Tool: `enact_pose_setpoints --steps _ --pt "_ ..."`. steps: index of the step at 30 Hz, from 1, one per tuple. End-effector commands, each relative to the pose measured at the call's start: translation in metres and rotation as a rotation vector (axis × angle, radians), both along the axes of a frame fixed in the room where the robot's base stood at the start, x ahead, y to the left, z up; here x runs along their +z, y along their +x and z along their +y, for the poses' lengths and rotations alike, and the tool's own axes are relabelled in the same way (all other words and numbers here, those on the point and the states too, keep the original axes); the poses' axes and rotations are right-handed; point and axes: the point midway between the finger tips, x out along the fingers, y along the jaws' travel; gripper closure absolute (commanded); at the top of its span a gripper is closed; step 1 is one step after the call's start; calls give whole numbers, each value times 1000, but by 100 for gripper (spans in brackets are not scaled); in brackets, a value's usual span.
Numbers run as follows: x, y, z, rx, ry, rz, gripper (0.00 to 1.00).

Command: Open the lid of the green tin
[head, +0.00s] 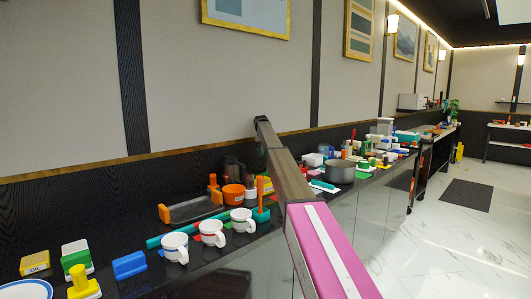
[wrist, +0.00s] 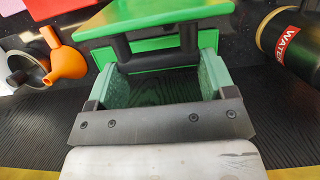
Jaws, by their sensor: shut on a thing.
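The green tin (wrist: 155,14) is at the top middle of the wrist view, with its flat green upper face and a lower green front strip showing. The tin's far side is out of view. In the head view my arm crosses the middle, and I cannot make out the gripper or this tin there.
In the wrist view, a dark bottle labelled WATER (wrist: 292,42) lies close at right, and an orange object (wrist: 66,60) is close at left.

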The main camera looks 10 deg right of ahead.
Motion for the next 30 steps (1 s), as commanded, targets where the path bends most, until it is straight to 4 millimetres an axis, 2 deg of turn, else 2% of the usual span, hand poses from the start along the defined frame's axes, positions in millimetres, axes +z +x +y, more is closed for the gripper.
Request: enact_pose_setpoints --steps 4,5,6,7,14,19,30 --pt "-3 -3 0 1 1 4 66" --pt "-3 -3 -1 1 2 5 17" --pt "-3 -3 -1 1 1 4 4" --pt "-3 -3 -1 1 1 4 0" --pt "-1 -2 0 -1 0 3 0" --pt "8 1 1 0 0 1 0" --pt "59 12 9 1 1 1 0"
